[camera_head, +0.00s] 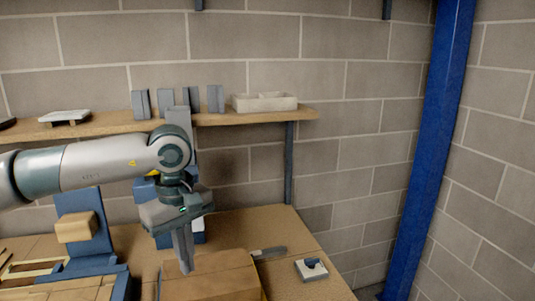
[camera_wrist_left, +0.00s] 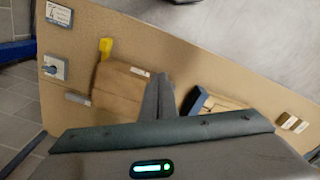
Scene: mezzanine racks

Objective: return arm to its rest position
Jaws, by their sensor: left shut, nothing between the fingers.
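My left arm comes in from the left in the head view. Its gripper (camera_head: 186,266) points down with its fingers together and nothing between them. The fingertips show in front of a brown cardboard box (camera_head: 212,278) on the wooden table; whether they touch it I cannot tell. In the left wrist view the closed fingers (camera_wrist_left: 158,98) lie beside the same box (camera_wrist_left: 120,90). My right gripper is in neither view.
A shelf (camera_head: 262,117) above the table holds grey upright blocks (camera_head: 140,104) and a pale divided tray (camera_head: 264,102). A blue stand (camera_head: 90,240) is at left. A blue post (camera_head: 435,150) stands at right.

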